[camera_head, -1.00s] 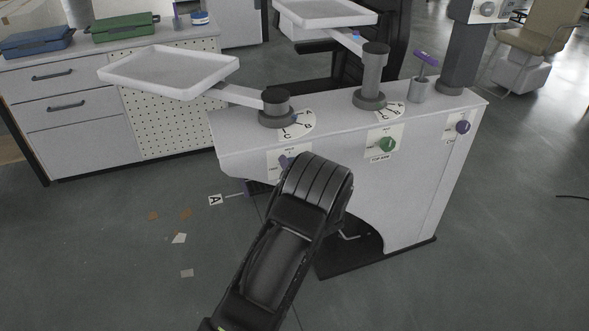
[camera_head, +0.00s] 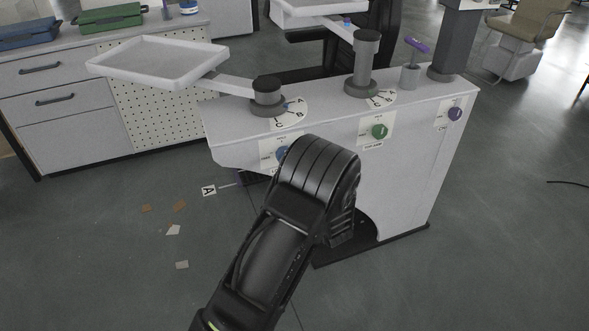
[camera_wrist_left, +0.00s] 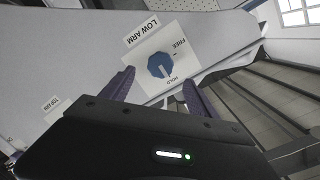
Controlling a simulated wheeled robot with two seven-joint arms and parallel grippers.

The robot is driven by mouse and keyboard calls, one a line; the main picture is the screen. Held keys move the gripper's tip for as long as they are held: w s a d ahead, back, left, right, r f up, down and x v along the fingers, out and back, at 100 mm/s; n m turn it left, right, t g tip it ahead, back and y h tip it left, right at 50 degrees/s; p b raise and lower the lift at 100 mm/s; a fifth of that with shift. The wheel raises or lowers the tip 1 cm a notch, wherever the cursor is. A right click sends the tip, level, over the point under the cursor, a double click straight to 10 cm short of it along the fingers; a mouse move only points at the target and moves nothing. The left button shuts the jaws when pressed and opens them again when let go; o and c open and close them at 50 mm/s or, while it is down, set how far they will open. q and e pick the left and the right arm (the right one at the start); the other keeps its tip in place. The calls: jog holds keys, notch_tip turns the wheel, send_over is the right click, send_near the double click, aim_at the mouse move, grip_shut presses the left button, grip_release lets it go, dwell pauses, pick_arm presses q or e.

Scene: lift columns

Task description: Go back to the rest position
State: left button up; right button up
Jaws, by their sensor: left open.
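My left gripper (camera_wrist_left: 157,92) is open in the left wrist view, its two purple fingers apart with nothing between the tips. The blue round knob (camera_wrist_left: 160,65) on the LOW ARM plate (camera_wrist_left: 152,58) lies just beyond the tips, on the pale cabinet front. Its white mark points toward HOLD. In the head view the blue knob (camera_head: 281,153) shows beside my black left arm, which hides the gripper and part of the plate. My right gripper is in neither view.
The white cabinet (camera_head: 420,185) carries a green knob (camera_head: 379,132), a purple knob (camera_head: 454,114) and two posts with trays. The lower tray (camera_head: 160,62) reaches left. Floor to the left is mostly open.

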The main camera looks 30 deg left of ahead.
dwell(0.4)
pick_arm(q)
jog(key=d+f+h, duration=0.5)
jog(key=d+f, duration=0.3)
jog(key=f, duration=0.1)
jog(key=s+d+f+g+h+p, duration=0.1)
jog(key=s+d+f+g+h, duration=0.2)
jog(key=s+d+f+h, duration=0.65)
jog(key=s+d+f+g+h+p, duration=0.1)
jog(key=s+d+g, duration=0.2)
jog(key=s+d, duration=0.6)
jog(key=s+d+f+g+h+p, duration=0.1)
jog(key=s+d+g+h+p, duration=0.1)
jog(key=s+d, duration=0.6)
jog(key=s+g, duration=0.1)
jog(key=s, duration=0.5)
jog(key=shift+d+f, duration=0.25)
jog(key=shift+d, duration=0.1)
